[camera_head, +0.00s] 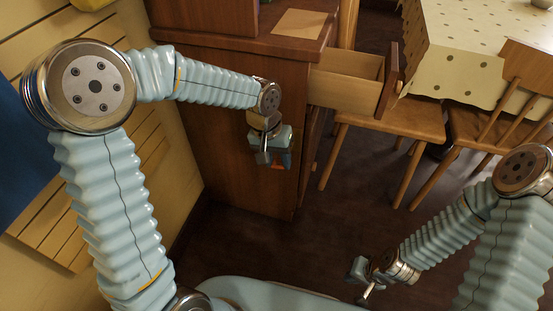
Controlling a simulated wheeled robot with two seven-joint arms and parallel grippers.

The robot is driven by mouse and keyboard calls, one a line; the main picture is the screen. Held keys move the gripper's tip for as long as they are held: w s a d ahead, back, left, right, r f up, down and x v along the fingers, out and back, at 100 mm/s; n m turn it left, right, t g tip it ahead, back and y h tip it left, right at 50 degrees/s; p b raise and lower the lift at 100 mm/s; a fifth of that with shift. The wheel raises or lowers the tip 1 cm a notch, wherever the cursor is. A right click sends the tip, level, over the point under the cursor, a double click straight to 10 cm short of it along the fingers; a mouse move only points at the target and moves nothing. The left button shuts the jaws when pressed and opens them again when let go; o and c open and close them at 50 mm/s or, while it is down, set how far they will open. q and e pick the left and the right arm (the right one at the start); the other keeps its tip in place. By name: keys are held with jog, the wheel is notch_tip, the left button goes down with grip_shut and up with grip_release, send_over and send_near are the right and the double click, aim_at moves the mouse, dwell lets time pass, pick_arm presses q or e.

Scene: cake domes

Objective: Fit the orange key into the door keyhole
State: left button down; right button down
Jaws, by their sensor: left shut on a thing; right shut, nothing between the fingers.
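My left gripper (274,160) hangs in front of the side of the brown wooden cabinet, below the top and left of the open drawer. It is shut on a small orange thing, the orange key (287,160), of which only a little shows beside the fingers. I cannot tell whether the key touches the cabinet. No keyhole can be made out; the gripper and arm cover part of the cabinet. My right gripper (366,290) is shut and empty, low over the floor at the bottom right of the middle.
The wooden cabinet (215,130) has an open drawer (345,82) sticking out to the right. A tan sheet (300,23) lies on its top. Wooden chairs (400,118) and a table with a dotted cloth (470,45) stand at the right. Dark floor (310,235) is clear between my arms.

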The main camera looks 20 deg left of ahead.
pick_arm(q)
jog(key=shift+w+p, duration=0.4)
jog(key=shift+w, duration=1)
jog(key=c, duration=0.5)
grip_release()
jog(key=shift+c, duration=0.2)
jog(key=r+p, duration=0.2)
jog(key=r, duration=0.1)
jog(key=r+p, duration=0.1)
jog(key=r, duration=0.1)
jog(key=shift+s+a+p, duration=0.15)
jog(key=shift+a+p, duration=0.15)
jog(key=shift+a, duration=0.1)
